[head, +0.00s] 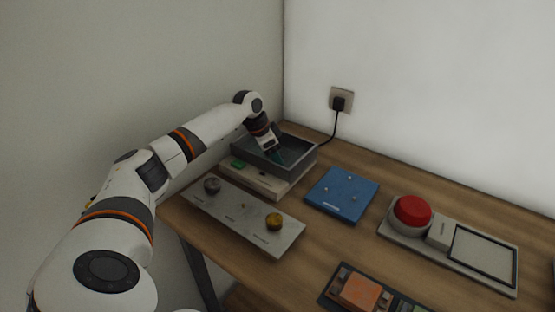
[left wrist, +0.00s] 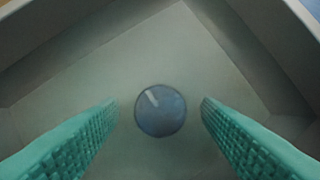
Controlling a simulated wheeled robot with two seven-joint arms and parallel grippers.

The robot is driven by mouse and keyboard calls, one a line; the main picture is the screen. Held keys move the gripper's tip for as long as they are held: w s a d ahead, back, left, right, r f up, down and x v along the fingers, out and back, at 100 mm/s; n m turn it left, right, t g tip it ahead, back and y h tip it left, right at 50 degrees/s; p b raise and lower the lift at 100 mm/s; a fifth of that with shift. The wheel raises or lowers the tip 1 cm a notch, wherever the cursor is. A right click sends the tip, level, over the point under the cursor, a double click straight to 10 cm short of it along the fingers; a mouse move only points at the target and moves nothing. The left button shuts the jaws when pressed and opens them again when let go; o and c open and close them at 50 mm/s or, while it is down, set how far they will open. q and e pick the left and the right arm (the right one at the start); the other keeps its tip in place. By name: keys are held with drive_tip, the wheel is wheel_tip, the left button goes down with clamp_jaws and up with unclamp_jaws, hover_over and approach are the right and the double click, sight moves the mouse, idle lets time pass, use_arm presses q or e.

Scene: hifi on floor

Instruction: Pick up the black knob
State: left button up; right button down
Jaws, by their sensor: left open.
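The knob (left wrist: 160,110) shows in the left wrist view as a round, dark blue-grey disc with a light streak on its top. It lies on the floor of a grey open tray (head: 305,157). My left gripper (head: 281,158) reaches down into this tray in the head view. In the left wrist view its two teal ridged fingers (left wrist: 160,112) stand open, one on each side of the knob, with a gap on both sides. The tray wall hides the knob in the head view. My right gripper is not in view.
A grey panel (head: 235,215) with a grey knob (head: 212,185) and a yellow knob (head: 274,221) lies in front of the tray. A blue plate (head: 342,193) and a red button (head: 412,210) are to the right. A cable runs to a wall socket (head: 341,100).

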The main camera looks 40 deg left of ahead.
use_arm(q)
drive_tip(key=c, duration=1.1)
drive_tip(key=shift+o, duration=0.2)
drive_tip(key=shift+r, duration=0.15)
